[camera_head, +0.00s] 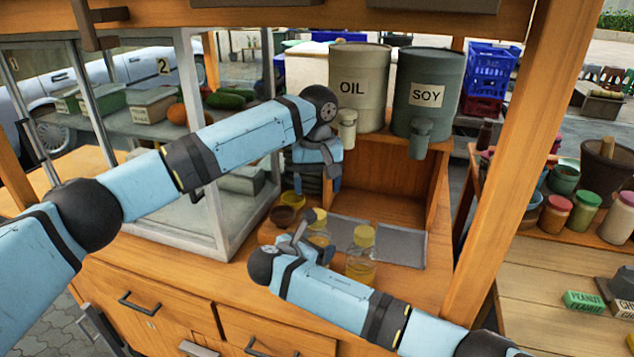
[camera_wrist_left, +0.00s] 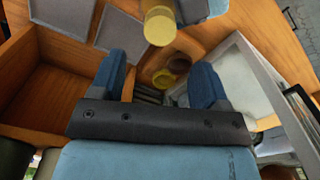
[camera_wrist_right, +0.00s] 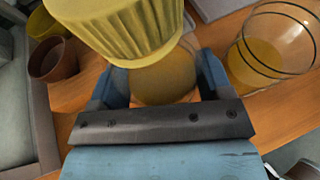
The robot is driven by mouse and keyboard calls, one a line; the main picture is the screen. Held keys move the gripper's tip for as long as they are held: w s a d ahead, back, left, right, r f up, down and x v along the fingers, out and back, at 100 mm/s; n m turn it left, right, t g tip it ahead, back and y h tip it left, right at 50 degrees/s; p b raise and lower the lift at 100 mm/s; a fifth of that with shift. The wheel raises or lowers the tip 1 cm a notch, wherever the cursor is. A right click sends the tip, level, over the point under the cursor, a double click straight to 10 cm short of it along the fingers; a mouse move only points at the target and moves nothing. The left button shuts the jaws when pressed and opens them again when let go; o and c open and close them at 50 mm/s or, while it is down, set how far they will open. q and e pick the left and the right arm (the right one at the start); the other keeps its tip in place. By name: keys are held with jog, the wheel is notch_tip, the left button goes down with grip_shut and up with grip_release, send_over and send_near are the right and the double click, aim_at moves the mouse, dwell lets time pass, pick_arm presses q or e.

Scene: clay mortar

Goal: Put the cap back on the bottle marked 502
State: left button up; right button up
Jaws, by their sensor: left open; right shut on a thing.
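A clear bottle (camera_head: 318,235) with yellow contents stands on the counter, with a ribbed yellow cap (camera_wrist_right: 130,25) over its top. My right gripper (camera_head: 311,238) is shut around this bottle below the cap. My left gripper (camera_head: 321,186) is open and empty, above and behind the held bottle. No 502 mark is readable, so I cannot tell which bottle bears it.
A small yellow cup-like piece (camera_head: 293,199) and a brown cup (camera_head: 284,216) stand left of the held bottle. Grey mats (camera_head: 400,247) lie to the right. A glass case (camera_head: 235,235) borders the left. OIL (camera_head: 358,75) and SOY (camera_head: 428,80) containers stand on the shelf.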

pick_arm(q)
jog(key=shift+f, duration=4)
jog(key=shift+c, duration=0.2)
jog(key=c, duration=0.9)
jog(key=shift+c, duration=0.2)
jog(key=m, duration=0.9)
jog(key=shift+m, duration=0.4)
